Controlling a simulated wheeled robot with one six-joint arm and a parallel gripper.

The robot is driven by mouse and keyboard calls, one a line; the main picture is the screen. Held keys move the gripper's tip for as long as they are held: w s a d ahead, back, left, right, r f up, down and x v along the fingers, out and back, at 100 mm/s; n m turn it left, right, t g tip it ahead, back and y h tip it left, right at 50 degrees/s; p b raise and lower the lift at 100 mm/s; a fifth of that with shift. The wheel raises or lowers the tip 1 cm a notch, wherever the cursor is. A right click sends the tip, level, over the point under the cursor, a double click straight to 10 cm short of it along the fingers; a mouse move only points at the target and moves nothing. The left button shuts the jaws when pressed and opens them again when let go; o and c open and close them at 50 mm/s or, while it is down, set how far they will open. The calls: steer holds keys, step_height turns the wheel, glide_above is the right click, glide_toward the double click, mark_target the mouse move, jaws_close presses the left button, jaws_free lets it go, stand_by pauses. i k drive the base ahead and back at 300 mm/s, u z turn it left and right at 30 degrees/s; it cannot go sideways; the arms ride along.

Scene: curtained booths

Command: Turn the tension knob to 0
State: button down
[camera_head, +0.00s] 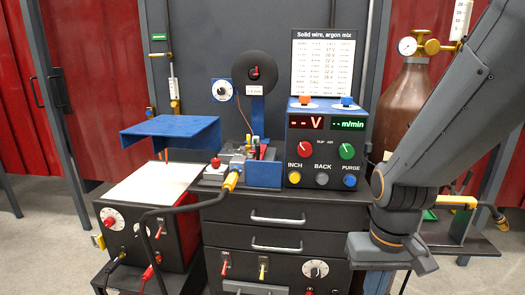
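No label reading "tension" is legible, so I cannot tell for sure which knob is the tension knob. A small red knob (215,162) stands on the wire feed mechanism (238,158) in the middle of the bench. The blue control box (327,160) carries a red knob (304,149) and a green knob (346,151). My gripper (393,252) hangs at the lower right, in front of the cabinet's right side, apart from all these knobs. Its fingers cannot be made out clearly.
A black drawer cabinet (277,236) carries a lower white dial (316,268). A black box (150,232) with another dial (113,219) stands left, below a blue shelf (171,130). A cable with a yellow end (231,181) crosses the bench front. A brown gas cylinder (402,105) stands right.

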mark_target(215, 162)
steer(key=z, duration=0.1)
steer(key=k, duration=1.05)
steer(key=u, duration=1.15)
steer(key=i, duration=1.25)
steer(key=z, duration=0.45)
